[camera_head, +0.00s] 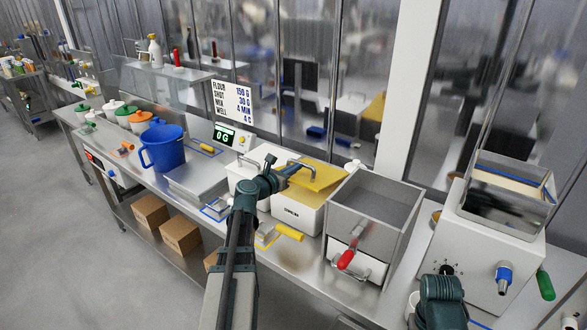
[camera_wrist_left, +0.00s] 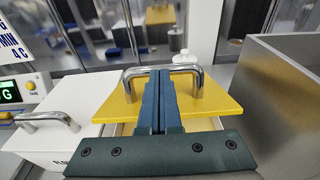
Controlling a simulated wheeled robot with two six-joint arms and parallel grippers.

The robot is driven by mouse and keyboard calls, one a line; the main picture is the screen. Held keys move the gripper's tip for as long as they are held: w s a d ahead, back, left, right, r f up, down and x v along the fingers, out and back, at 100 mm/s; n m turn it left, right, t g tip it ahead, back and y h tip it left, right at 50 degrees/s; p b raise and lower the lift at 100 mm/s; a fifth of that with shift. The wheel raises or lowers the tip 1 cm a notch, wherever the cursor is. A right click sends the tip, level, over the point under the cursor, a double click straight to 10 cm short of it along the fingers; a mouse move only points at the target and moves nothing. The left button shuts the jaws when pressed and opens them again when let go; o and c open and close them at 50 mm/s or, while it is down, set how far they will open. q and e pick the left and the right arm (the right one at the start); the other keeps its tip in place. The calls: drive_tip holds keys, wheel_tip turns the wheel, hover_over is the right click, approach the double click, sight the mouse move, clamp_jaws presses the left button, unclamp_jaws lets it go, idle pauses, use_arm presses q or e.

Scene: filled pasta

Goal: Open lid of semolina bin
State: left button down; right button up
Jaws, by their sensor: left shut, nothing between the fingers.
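The semolina bin (camera_head: 296,220) is white, with dark lettering on its front too small to read. Its yellow lid (camera_head: 322,176) has a metal bar handle and also shows in the left wrist view (camera_wrist_left: 218,109). The lid looks lifted or shifted at the front, where a darker tan surface shows below its edge. My left gripper (camera_head: 284,170) is at the handle. In the left wrist view its fingers (camera_wrist_left: 160,74) are shut together, empty, and cross the middle of the handle bar; whether they touch it, I cannot tell. My right gripper is out of view; only part of that arm shows.
A white bin with a metal handle (camera_wrist_left: 38,128) stands left of the semolina bin. A grey metal hopper with a red handle (camera_head: 372,205) stands close on the right. A blue jug (camera_head: 163,146) and a scale display (camera_head: 224,135) are farther left. A yellow-handled tool (camera_head: 289,232) lies in front.

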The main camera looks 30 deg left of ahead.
use_arm(q)
drive_tip(key=shift+w+d, duration=0.1)
drive_tip(key=shift+w, duration=0.05)
drive_tip(key=w+r+g+p, duration=0.1)
drive_tip(key=r+p, duration=0.1)
drive_tip(key=p, duration=0.1)
drive_tip(key=w+r+p, duration=0.1)
drive_tip(key=r+p, duration=0.1)
drive_tip(key=p, duration=0.2)
drive_tip(key=w+r+g+p, duration=0.1)
drive_tip(key=r+p, duration=0.1)
drive_tip(key=p, duration=0.1)
drive_tip(key=shift+w+d+g+p, duration=0.15)
drive_tip(key=shift+w+g+p, duration=0.1)
drive_tip(key=shift+g+p, duration=0.1)
drive_tip(key=w+r+p, duration=0.3)
drive_tip(key=w, duration=0.7)
drive_tip(key=w+d+r+p, duration=0.1)
drive_tip(key=w+r+p, duration=0.2)
drive_tip(key=w, duration=0.8)
drive_tip(key=shift+d+r+p, duration=0.25)
drive_tip(key=shift+r+p, duration=0.15)
drive_tip(key=shift+p, duration=0.4)
drive_tip(key=shift+s+r, duration=0.1)
